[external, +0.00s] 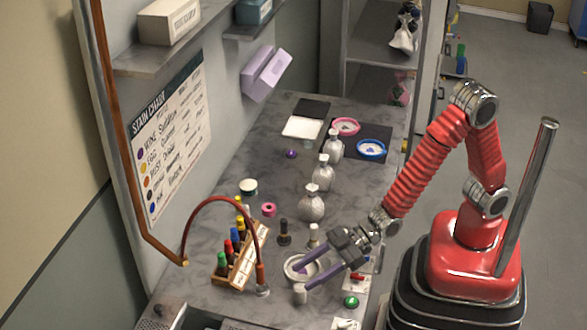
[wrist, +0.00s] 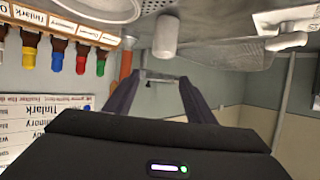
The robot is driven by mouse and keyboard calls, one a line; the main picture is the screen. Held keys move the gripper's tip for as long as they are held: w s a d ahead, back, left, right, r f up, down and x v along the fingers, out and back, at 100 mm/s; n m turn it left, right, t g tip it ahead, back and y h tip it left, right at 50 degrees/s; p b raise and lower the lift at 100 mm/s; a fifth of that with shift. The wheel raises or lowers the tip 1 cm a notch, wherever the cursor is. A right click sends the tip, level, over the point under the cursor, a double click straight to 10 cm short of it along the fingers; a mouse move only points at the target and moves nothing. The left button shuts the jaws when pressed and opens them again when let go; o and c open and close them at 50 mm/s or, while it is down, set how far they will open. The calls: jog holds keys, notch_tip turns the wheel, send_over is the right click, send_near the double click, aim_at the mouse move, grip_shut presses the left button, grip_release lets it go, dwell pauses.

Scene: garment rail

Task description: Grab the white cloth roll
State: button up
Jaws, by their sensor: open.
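The white cloth roll (external: 300,294) looks like a small pale upright cylinder near the front of the grey counter. My gripper (external: 303,273) is open, with two dark purple fingers over the counter. I cannot tell whether a finger touches the roll.
A white round dish (external: 289,275) lies under the fingers. A wooden bottle rack (external: 238,272) and a curved red hose (external: 186,228) stand left of it. Silver flasks (external: 312,207) stand behind. A green-topped item (external: 351,301) and a metal scoop-like tool (wrist: 225,55) are nearby.

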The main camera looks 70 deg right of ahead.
aim_at(300, 292)
jog(key=shift+f, duration=1.45)
jog(key=shift+f, duration=1.35)
jog(key=shift+w+a+f, duration=0.1)
jog(key=shift+f, duration=0.25)
jog(key=shift+x, duration=1.35)
jog(key=shift+r, duration=0.1)
jog(key=c, duration=1.1)
jog(key=shift+r, duration=5)
